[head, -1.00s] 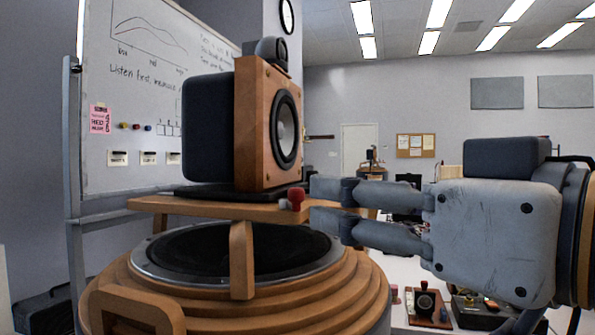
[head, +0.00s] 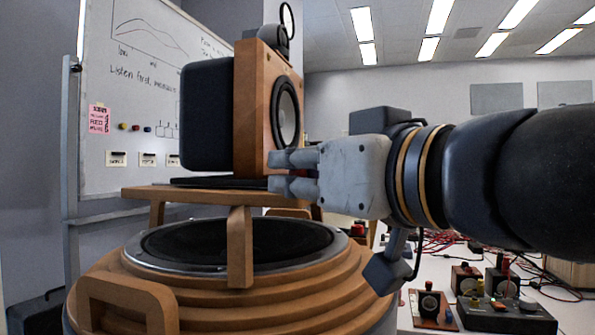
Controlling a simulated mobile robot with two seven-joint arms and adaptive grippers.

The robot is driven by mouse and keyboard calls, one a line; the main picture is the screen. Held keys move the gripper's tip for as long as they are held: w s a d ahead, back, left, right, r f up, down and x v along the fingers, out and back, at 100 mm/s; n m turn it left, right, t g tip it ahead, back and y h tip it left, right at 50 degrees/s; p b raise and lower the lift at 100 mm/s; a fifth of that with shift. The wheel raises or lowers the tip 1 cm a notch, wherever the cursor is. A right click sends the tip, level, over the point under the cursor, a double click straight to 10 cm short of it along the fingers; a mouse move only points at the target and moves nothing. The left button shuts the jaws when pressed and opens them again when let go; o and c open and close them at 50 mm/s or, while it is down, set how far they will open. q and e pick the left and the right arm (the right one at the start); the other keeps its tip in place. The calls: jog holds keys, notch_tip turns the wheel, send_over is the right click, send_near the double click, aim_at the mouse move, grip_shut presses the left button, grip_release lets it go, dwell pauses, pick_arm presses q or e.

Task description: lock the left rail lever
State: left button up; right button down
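A wooden speaker (head: 250,110) with a dark back stands on a raised wooden platform (head: 150,191) above a large round driver. A small red piece, which looks like the knob of a rail lever (head: 303,173), shows between the fingers of my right gripper (head: 291,172) at the platform's right edge. The fingers point left, one above the other, close to the speaker's lower right side. They hide most of the lever, and I cannot tell whether they press on the knob. My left gripper is not in view.
The round stepped wooden base (head: 230,295) with its dark driver (head: 190,243) fills the lower left. A white table (head: 385,322) at the right holds small devices with knobs and red cables (head: 450,240). A whiteboard (head: 140,90) stands behind at the left.

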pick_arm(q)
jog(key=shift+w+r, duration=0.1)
